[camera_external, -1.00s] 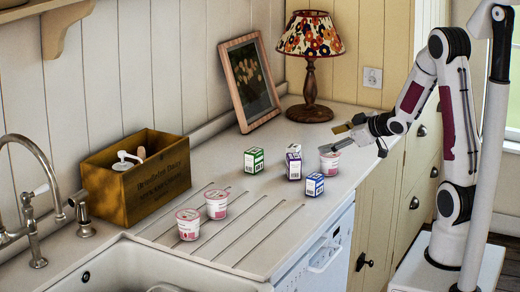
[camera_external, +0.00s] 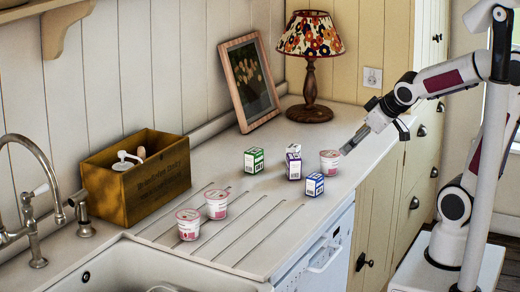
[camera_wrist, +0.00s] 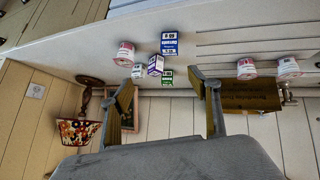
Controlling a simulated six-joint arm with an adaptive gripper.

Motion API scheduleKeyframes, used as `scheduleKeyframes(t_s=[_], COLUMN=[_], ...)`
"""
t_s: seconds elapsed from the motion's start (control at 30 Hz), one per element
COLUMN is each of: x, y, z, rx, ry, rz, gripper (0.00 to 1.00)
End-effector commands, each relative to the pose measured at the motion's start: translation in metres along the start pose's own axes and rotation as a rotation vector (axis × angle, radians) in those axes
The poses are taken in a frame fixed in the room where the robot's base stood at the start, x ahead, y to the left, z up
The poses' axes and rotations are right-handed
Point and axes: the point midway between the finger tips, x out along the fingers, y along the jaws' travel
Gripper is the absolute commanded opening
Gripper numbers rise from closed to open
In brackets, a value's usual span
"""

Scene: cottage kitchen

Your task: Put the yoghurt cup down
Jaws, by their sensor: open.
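A yoghurt cup (camera_external: 329,163), white and pink with a pink lid, stands upright on the worktop right of the small boxes. It also shows in the wrist view (camera_wrist: 124,53), beyond the fingertips and apart from them. My gripper (camera_external: 347,149) is just right of the cup in the external view. In the wrist view my gripper (camera_wrist: 167,75) has its fingers wide apart, with nothing held between them. Two similar cups, a nearer one (camera_external: 188,225) and a farther one (camera_external: 216,205), stand upright on the grooved drainer at left.
A green box (camera_external: 254,160), a purple box (camera_external: 293,164) and a blue box (camera_external: 314,185) stand left of the cup. A lamp (camera_external: 310,112) and a picture frame (camera_external: 248,82) are behind. A wooden crate (camera_external: 137,185) is at left.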

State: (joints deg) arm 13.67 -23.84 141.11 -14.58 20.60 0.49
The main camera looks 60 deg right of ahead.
Motion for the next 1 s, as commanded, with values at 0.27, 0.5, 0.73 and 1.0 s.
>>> scheduleKeyframes(t_s=[0.27, 0.5, 0.73, 1.0], x=[-0.056, -0.096, -0.109, -0.110], y=[-0.048, -0.081, -0.092, -0.092], z=[0.043, 0.083, 0.098, 0.099], rx=[0.026, 0.026, 0.021, 0.022], ry=[-0.099, -0.183, -0.217, -0.218], rz=[-0.113, -0.215, -0.253, -0.254], gripper=[0.61, 0.61, 0.61, 0.66])
